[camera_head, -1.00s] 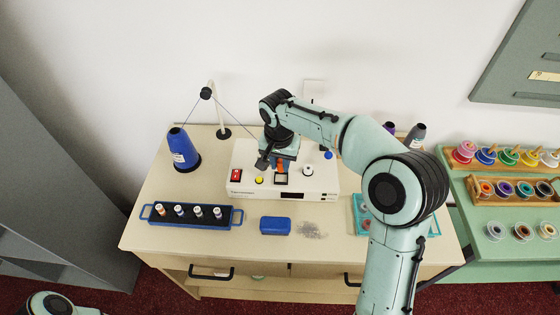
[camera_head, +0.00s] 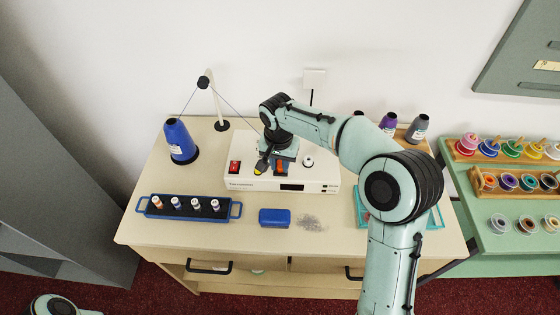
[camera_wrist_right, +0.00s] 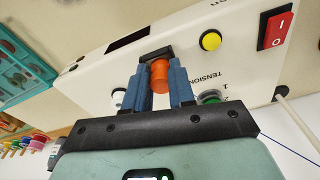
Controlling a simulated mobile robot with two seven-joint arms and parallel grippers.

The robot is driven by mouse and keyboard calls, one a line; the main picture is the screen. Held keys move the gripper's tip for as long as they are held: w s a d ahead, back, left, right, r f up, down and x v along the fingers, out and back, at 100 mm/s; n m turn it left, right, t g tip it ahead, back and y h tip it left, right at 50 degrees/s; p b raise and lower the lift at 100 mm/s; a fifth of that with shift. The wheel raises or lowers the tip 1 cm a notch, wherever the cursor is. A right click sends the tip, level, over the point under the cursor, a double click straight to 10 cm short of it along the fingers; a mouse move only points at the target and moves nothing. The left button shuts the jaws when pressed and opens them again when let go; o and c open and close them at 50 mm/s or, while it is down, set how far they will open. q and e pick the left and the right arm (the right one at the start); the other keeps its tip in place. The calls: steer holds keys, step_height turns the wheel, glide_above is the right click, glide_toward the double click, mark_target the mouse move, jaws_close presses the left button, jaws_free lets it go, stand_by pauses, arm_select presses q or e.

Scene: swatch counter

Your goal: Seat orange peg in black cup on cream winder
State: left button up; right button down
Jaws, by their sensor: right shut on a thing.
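The cream winder (camera_head: 240,184) stands on the counter, and its top face (camera_wrist_right: 235,72) fills much of the right wrist view. My right gripper (camera_head: 279,166) is low over the winder, shut on the orange peg (camera_head: 279,168). In the right wrist view the peg (camera_wrist_right: 160,76) sits between the two blue fingers (camera_wrist_right: 160,88). The black cup (camera_wrist_right: 154,53) shows as a dark edge just beyond the peg; the rest is hidden. I cannot tell whether the peg is inside it. In the head view the gripper hides the cup. My left gripper is out of view.
Near the fingers are a yellow button (camera_wrist_right: 210,40), a red switch (camera_wrist_right: 275,29), a green knob (camera_wrist_right: 211,97) and a white knob (camera_head: 308,161). A blue cone (camera_head: 180,141) with a thread stand is at left. A spool tray (camera_head: 188,208) and blue box (camera_head: 274,217) lie in front.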

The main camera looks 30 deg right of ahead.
stand_by(0.4)
steer(key=c, duration=0.9)
jaws_free()
steer(key=shift+o, duration=0.2)
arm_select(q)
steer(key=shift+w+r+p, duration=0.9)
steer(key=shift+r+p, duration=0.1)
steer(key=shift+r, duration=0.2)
arm_select(e)
step_height(320, 180, up, 13)
steer(key=shift+s+a+r, duration=0.2)
steer(key=shift+s+a, duration=0.25)
